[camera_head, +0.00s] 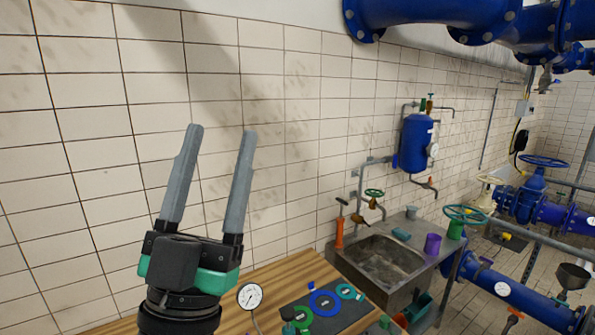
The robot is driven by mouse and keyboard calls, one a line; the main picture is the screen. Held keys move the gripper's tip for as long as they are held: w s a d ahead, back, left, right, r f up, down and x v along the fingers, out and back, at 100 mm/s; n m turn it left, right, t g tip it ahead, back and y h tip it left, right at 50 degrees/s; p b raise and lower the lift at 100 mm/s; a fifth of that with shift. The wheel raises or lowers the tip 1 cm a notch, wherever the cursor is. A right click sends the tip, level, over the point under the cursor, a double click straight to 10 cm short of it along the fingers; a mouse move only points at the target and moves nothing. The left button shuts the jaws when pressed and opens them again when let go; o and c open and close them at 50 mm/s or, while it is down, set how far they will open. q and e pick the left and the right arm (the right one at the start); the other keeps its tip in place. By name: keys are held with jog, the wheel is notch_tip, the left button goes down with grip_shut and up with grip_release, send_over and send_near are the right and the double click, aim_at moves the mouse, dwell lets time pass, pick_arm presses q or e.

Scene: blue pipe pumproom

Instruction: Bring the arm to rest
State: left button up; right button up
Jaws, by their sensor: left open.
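My left gripper (220,132) stands at the left of the head view, with its two long grey fingers pointing up. The fingers are apart and nothing is between them. It is in front of the tiled wall, above the left part of the wooden bench. My right gripper is not in the picture.
A metal sink (376,265) stands to the right, with a purple cup (432,244). Blue pipes (510,290) and valves fill the right side.

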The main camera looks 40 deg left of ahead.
pick_arm(q)
jog(key=w+d+m+h, duration=0.1)
jog(key=d+m+h, duration=0.2)
jog(key=d+h, duration=0.6)
jog(key=h, duration=0.5)
jog(key=shift+w+d+m+t+h, duration=0.15)
jog(key=shift+w+m+t+h, duration=0.15)
jog(key=shift+w, duration=0.05)
jog(key=shift+r, duration=0.15)
notch_tip(320, 180, up, 13)
jog(key=p, duration=1.3)
jog(key=shift+r+p, duration=0.15)
jog(key=shift+p, duration=0.15)
